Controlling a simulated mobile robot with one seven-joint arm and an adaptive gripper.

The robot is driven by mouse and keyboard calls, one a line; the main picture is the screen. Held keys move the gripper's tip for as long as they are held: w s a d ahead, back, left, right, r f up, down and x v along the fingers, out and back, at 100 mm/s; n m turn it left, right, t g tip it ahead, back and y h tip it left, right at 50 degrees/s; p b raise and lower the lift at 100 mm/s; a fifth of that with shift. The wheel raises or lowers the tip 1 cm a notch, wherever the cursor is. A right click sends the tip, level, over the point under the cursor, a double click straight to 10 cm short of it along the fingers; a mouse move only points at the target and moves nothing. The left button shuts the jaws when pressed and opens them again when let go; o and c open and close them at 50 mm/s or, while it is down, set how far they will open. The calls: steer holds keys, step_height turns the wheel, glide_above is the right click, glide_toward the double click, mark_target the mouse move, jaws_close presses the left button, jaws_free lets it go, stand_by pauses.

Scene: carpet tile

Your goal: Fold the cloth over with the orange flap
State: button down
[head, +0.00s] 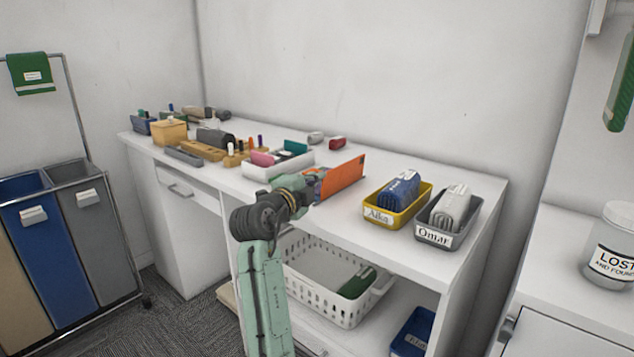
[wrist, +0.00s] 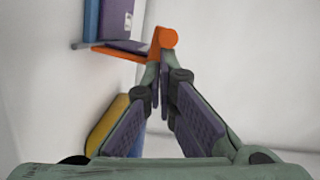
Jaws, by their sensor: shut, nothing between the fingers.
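The orange flap (head: 341,178) stands raised on the white counter, just right of my gripper (head: 308,187). In the wrist view the flap (wrist: 160,42) shows as a narrow orange edge with a rounded end, just past my fingertips (wrist: 164,72). My gripper is shut with nothing between the fingers; I cannot tell whether the tips touch the flap. A purple cloth (wrist: 117,18) with a small white label lies beside the flap, next to a blue panel (wrist: 91,22). In the head view my gripper and the flap hide most of the cloth.
A yellow bin (head: 413,220) marked Aika and a grey bin (head: 437,239) marked Omar, each holding a bundle, stand right of the flap. A white tray (head: 256,173) and wooden blocks stand to the left. A white basket (head: 310,297) sits on the shelf below.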

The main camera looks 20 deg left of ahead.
steer(key=shift+w+a+r+n+g+p, duration=0.1)
steer(key=shift+w+a+n+g+p, duration=0.1)
steer(key=shift+a+n, duration=0.4)
steer(key=shift+w+a+r+n+g+p, duration=0.1)
steer(key=shift+a+n+g, duration=0.2)
steer(key=shift+n, duration=0.4)
steer(key=shift+w+a+f+n, duration=0.2)
steer(key=shift+w+a+n, duration=0.05)
steer(key=shift+a+n, duration=0.5)
steer(key=shift+d, duration=0.1)
